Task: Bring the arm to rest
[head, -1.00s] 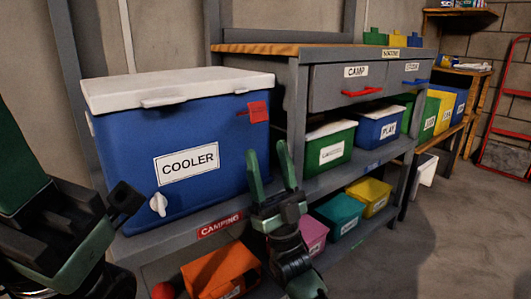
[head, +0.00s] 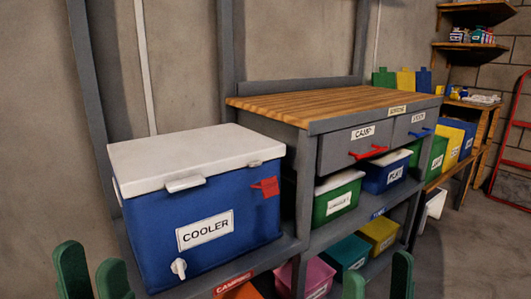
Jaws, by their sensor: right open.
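My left gripper (head: 93,279) shows at the bottom left edge in the head view. Its two green fingers point up and stand apart, with nothing seen between them. My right gripper (head: 378,282) shows at the bottom edge, right of the middle. Its green fingers are also apart, with nothing seen between them. The rest of both grippers and both arms is below the picture. The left gripper appears in front of the lower left of the blue cooler (head: 205,237); the right appears in front of the lower shelf area.
A grey workbench with a wooden top (head: 330,103) has two drawers, the nearer with a red handle (head: 369,153). Labelled bins, such as a green one (head: 335,200) and a teal one (head: 348,255), fill its shelves. Bare floor (head: 480,245) lies at the right.

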